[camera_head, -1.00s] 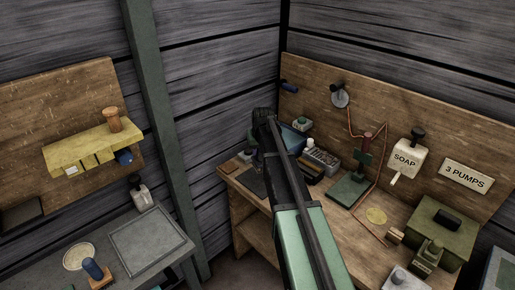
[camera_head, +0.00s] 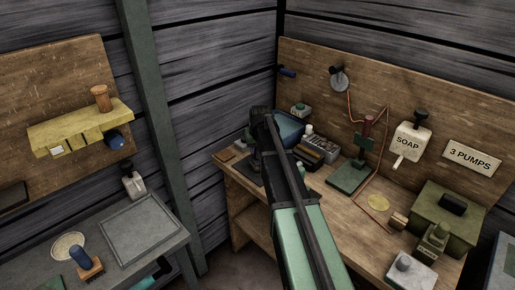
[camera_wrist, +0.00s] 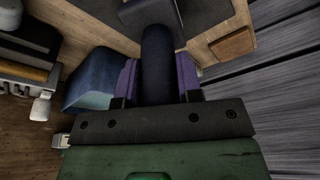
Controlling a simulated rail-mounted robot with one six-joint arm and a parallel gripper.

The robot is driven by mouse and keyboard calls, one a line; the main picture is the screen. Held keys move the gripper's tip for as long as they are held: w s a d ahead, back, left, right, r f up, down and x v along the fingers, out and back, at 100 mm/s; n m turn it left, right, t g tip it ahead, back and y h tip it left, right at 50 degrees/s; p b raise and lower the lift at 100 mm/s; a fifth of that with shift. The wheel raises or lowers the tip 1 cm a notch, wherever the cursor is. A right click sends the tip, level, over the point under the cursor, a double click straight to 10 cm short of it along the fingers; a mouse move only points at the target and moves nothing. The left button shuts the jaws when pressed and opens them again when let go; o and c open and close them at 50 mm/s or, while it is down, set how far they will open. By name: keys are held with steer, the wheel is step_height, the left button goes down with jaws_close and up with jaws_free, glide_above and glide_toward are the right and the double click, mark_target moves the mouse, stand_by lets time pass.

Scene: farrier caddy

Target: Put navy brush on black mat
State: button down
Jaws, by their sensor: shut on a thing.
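In the wrist view, my gripper (camera_wrist: 158,82) is shut on the navy brush (camera_wrist: 157,55), with a purple finger on either side of its dark blue handle. A dark block shows at the handle's far end, cut by the top edge. The black mat (camera_wrist: 208,10) lies beyond it on the bench; I cannot tell whether the brush touches it. In the head view, my arm reaches to the corner bench, its dark end over the black mat (camera_head: 246,170) and partly covering it. The brush cannot be made out there.
A blue bin (camera_head: 291,127) stands close beside my gripper, right of it in the head view. A brown block (camera_wrist: 233,43) lies next to the mat. A bottle tray (camera_head: 316,150) and a green stand (camera_head: 349,177) are farther right. Another blue-handled brush (camera_head: 81,258) stands on the left table.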

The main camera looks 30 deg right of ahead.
steer(key=shift+f+b, duration=0.5)
steer(key=shift+b, duration=0.05)
steer(key=c, duration=0.7)
jaws_free()
steer(key=shift+c, duration=1)
steer(key=shift+c, duration=0.8)
steer(key=shift+o, duration=0.4)
steer(key=o, duration=0.5)
steer(key=shift+o, duration=0.4)
